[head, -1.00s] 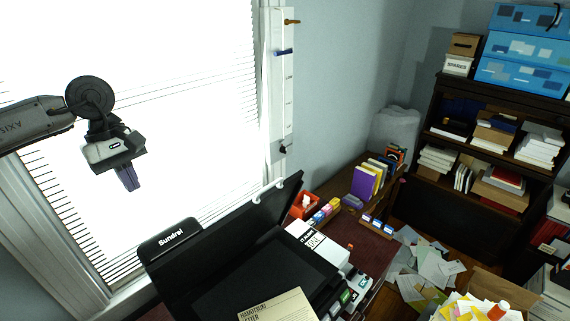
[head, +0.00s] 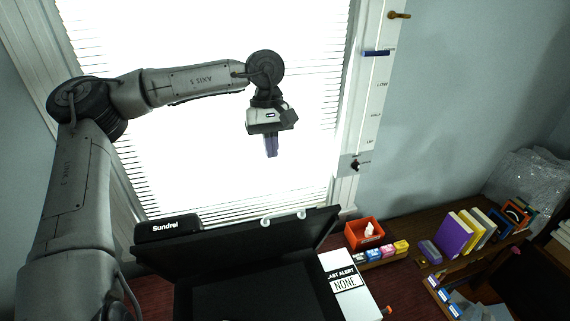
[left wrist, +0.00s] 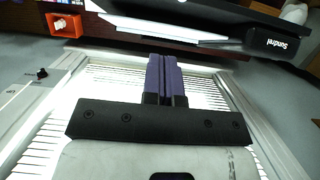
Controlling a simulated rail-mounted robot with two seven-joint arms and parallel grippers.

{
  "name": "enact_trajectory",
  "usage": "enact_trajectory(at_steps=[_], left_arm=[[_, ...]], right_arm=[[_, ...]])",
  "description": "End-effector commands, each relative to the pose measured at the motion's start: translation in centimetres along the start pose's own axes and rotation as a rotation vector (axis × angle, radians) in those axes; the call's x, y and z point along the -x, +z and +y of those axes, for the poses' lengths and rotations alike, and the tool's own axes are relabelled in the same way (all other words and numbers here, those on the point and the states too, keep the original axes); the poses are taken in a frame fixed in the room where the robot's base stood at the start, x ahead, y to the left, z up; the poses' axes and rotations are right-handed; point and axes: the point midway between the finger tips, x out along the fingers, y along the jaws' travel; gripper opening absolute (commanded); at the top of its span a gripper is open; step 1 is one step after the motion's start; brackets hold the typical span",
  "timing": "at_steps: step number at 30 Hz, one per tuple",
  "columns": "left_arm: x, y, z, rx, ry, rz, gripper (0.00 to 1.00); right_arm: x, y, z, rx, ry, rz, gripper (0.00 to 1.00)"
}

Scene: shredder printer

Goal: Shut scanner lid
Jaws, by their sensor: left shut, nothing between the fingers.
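The scanner's black lid (head: 235,241) stands open, tilted up at the back of the dark scanner bed (head: 255,297). A black panel marked "Sundrei" (head: 167,228) stands at its left. My left gripper (head: 271,150) is shut and empty, fingers pointing down. In the head view it appears above the lid, in front of the bright window, and touches nothing. In the left wrist view the shut purple fingers (left wrist: 166,68) point toward the scanner; its dark lid (left wrist: 195,12) and the Sundrei panel (left wrist: 277,44) show at the top. My right gripper is not in view.
Right of the scanner are a white "Last Alert None" box (head: 346,284), an orange bin (head: 364,233) and upright books (head: 466,232). The window blinds (head: 215,140) lie behind my left gripper. A white strip with hooks (head: 372,90) runs down beside the window.

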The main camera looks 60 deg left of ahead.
Motion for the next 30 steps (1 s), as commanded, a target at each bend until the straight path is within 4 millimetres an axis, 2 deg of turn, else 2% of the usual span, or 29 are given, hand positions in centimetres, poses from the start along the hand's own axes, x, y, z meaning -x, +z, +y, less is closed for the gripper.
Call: enact_trajectory(at_steps=[15, 21, 30], left_arm=[[-8.9, 0.3, 0.0, -0.001, -0.002, -0.003, 0.00], [-10.6, 2.0, 0.0, -0.001, -0.003, 0.000, 0.00], [-11.6, 2.9, 0.0, 0.000, 0.002, -0.001, 0.00]], right_arm=[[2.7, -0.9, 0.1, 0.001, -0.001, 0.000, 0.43], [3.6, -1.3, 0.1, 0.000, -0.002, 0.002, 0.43], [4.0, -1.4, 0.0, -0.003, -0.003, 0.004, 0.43]])
